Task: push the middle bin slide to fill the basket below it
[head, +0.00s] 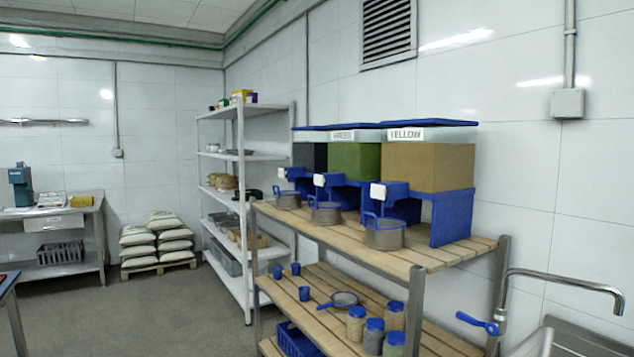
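Three bins with blue lids stand in a row on the wooden shelf top (430,262). The middle bin (352,160) holds green material, the left bin (311,157) holds dark material, and the right bin (430,165), labelled YELLOW, holds tan material. The middle bin slide (320,180) has a white front on a blue chute. Below it stands a metal basket (325,215) with a blue handle. Similar baskets stand below the left bin (287,201) and right bin (384,238). The contents of the middle basket cannot be made out. Neither gripper is in view.
The lower shelf holds several jars (375,335), a small pan (344,299) and blue cups (295,268). A metal sink tap (565,278) is at the right. A white rack (242,200) and stacked sacks (157,238) stand behind. The floor at the left is clear.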

